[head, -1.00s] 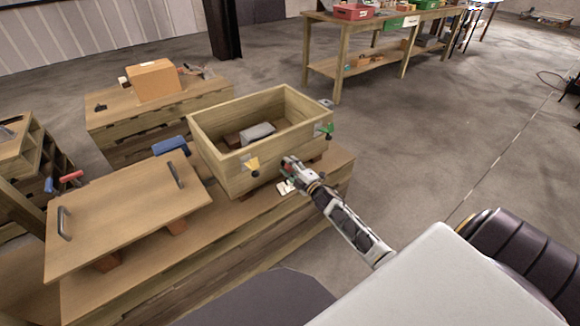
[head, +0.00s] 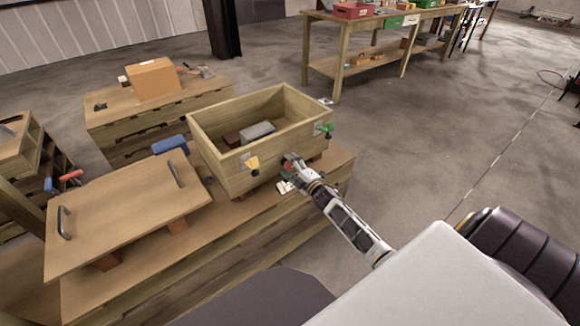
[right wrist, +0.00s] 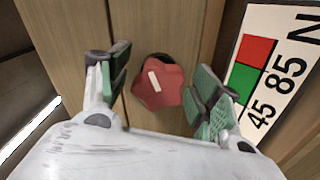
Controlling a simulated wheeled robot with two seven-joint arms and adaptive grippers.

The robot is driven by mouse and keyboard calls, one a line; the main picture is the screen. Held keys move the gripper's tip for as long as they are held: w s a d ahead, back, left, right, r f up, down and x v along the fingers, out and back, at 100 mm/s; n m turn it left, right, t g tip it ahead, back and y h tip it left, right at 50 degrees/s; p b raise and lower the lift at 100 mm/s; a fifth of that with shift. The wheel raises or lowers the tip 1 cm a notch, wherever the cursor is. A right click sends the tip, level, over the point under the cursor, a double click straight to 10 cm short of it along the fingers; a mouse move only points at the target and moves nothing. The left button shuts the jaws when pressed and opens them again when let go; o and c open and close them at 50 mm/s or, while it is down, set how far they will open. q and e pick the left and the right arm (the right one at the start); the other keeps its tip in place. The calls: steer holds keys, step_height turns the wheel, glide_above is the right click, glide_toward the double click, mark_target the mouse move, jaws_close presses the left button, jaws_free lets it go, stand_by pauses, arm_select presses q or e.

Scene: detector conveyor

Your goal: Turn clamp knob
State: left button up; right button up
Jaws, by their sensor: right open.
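A red lobed clamp knob (right wrist: 160,85) with a pale bar mark sits on the wooden box front in the right wrist view. My right gripper (right wrist: 158,88) is open, with one green-padded finger on each side of the knob and a visible gap to each. In the head view my right gripper (head: 290,166) is at the front wall of the wooden box (head: 228,178) and mostly hides the knob. A yellow knob (head: 252,163) and a green knob (head: 327,128) sit on the same box. My left gripper is out of view.
A label plate (right wrist: 272,75) with red and green squares and numbers lies right of the knob. A wooden lid (head: 125,215) with two handles lies left of the box. Grey blocks (head: 257,131) lie inside the box. Floor to the right is clear.

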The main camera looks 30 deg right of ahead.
steer(key=s, duration=1.2)
steer(key=shift+d, duration=0.45)
steer(key=shift+w, duration=0.1)
stand_by(1.1)
